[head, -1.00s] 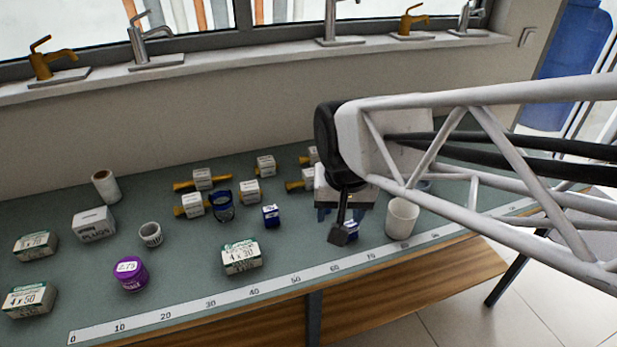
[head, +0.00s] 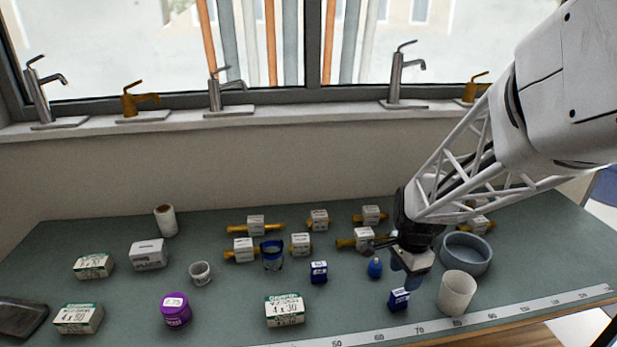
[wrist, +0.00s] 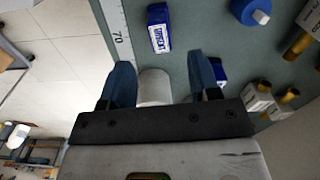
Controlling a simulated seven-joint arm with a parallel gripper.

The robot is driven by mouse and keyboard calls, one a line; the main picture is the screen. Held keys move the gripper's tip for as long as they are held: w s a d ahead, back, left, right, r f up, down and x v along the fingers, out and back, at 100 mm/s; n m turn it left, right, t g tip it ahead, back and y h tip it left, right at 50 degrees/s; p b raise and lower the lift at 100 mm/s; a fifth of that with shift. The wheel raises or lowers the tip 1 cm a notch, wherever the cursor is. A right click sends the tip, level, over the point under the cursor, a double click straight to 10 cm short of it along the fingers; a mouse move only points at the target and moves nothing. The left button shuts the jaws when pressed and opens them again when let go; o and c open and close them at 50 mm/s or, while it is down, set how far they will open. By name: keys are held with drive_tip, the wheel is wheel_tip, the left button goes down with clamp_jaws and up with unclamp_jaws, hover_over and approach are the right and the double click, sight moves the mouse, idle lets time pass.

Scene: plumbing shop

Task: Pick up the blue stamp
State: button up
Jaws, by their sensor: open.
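My gripper (head: 405,275) is open and points down at the right of the bench, just left of a white cup; its fingers also show in the wrist view (wrist: 161,72), with nothing held between them. A small blue block with white lettering (head: 398,299) stands below and in front of it, also in the wrist view (wrist: 158,28). A rounded blue piece (head: 375,267) is left of the gripper; from above it shows a white top (wrist: 253,11). A similar blue block (head: 318,272) stands further left. I cannot tell for certain which is the stamp. Another blue thing (wrist: 219,70) is partly hidden by the right finger.
Brass fittings with white labels (head: 361,239) stand behind. Cartons and a purple tub (head: 175,309) are on the left. A ruler strip (head: 490,315) runs along the front edge.

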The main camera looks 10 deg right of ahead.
sight(401, 291)
drive_tip(key=shift+f, duration=0.15)
drive_tip(key=shift+f, duration=1.15)
drive_tip(key=shift+f, duration=0.15)
drive_tip(key=shift+f, duration=2.45)
drive_tip(key=c, duration=1)
drive_tip(key=shift+r, duration=0.15)
